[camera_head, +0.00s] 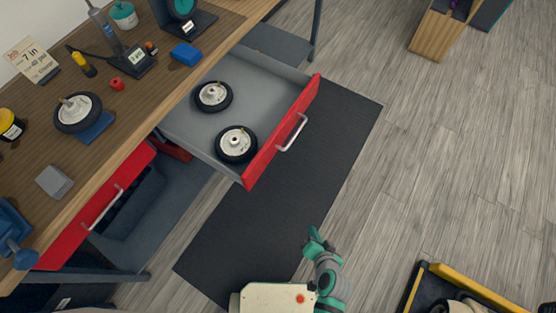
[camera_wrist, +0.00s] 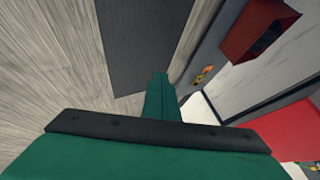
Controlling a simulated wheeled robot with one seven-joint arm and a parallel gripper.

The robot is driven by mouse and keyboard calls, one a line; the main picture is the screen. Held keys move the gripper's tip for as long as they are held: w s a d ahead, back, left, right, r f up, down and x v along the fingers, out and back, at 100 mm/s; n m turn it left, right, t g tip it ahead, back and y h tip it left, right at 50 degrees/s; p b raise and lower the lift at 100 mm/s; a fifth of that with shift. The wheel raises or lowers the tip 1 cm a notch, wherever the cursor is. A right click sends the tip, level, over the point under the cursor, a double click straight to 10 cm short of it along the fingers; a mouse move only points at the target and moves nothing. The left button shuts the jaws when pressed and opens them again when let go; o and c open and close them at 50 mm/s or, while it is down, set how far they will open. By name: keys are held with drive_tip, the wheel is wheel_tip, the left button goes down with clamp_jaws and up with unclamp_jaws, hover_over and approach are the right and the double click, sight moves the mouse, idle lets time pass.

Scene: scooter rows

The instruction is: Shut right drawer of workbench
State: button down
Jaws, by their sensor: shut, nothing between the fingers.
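The workbench (camera_head: 137,133) stands at the upper left in the head view, with a wooden top. Its right drawer (camera_head: 216,125) is pulled out, with a grey tray, a red front (camera_head: 283,138) and a silver handle (camera_head: 293,133). The left drawer front (camera_head: 97,207) is red and looks closed. My gripper (camera_head: 313,236) is green, shut and empty, below and apart from the open drawer's front. In the wrist view its closed fingers (camera_wrist: 160,97) point over the floor.
A dark mat (camera_head: 290,190) lies on the wood floor under and before the drawer. A yellow-edged black cart or tray (camera_head: 470,287) is at the lower right. A wooden box (camera_head: 436,30) is at the upper right. Open floor (camera_head: 440,170) lies to the right.

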drive_tip(key=w+m+y, duration=0.2)
drive_tip(key=w+y, duration=0.2)
drive_tip(key=w, duration=0.2)
drive_tip(key=n+y, duration=0.3)
drive_tip(key=y, duration=0.7)
approach(269, 156)
drive_tip(key=shift+t, duration=0.4)
drive_tip(key=x, duration=0.6)
drive_tip(key=shift+s+a+f, duration=0.1)
drive_tip(key=shift+a+f, duration=0.05)
drive_tip(key=shift+a, duration=0.2)
